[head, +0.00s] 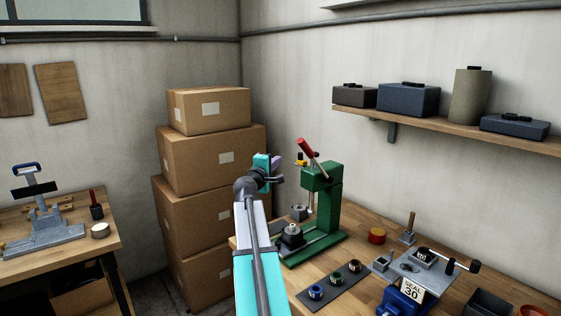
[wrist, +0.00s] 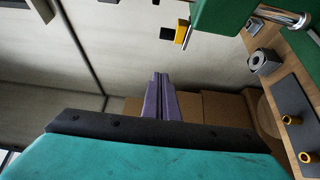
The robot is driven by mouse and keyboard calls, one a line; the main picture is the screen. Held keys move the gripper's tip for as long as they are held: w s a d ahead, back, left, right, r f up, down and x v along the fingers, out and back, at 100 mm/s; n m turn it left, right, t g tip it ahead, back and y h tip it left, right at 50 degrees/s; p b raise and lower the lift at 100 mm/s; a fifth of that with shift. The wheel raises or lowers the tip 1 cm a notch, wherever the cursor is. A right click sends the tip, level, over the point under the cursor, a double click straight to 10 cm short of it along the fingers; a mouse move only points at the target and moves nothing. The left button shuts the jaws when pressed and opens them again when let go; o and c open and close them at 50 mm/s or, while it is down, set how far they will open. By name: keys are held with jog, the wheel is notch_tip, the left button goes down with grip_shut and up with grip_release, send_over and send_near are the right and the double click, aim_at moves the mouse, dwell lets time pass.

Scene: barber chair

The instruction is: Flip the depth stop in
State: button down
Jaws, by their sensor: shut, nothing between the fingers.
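A green bench press (head: 322,205) with a red-handled lever (head: 306,147) stands on the wooden bench. A small yellow-and-black tab (head: 301,160), which looks like the depth stop, sticks out from the left of its head. The tab also shows in the wrist view (wrist: 174,36), beside the green press body (wrist: 222,14). My gripper (head: 278,163) is just left of the tab and apart from it. Its purple fingers are shut and empty in the wrist view (wrist: 159,78). Which way the tab is hinged cannot be told.
Stacked cardboard boxes (head: 212,157) stand behind and left of my arm. A dark strip with several ringed parts (head: 331,291) lies in front of the press. A blue stamping device (head: 405,296) stands at the right. A wall shelf (head: 450,127) is above right.

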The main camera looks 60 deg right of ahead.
aim_at(302, 159)
jog(key=shift+p+x, duration=1.75)
jog(key=shift+x, duration=3.2)
jog(key=shift+s+a+p, duration=0.15)
jog(key=shift+s+p, duration=0.4)
jog(key=shift+s, duration=0.5)
jog(key=shift+s+a+p, duration=0.2)
jog(key=shift+s+p, duration=0.3)
jog(key=shift+s, duration=0.5)
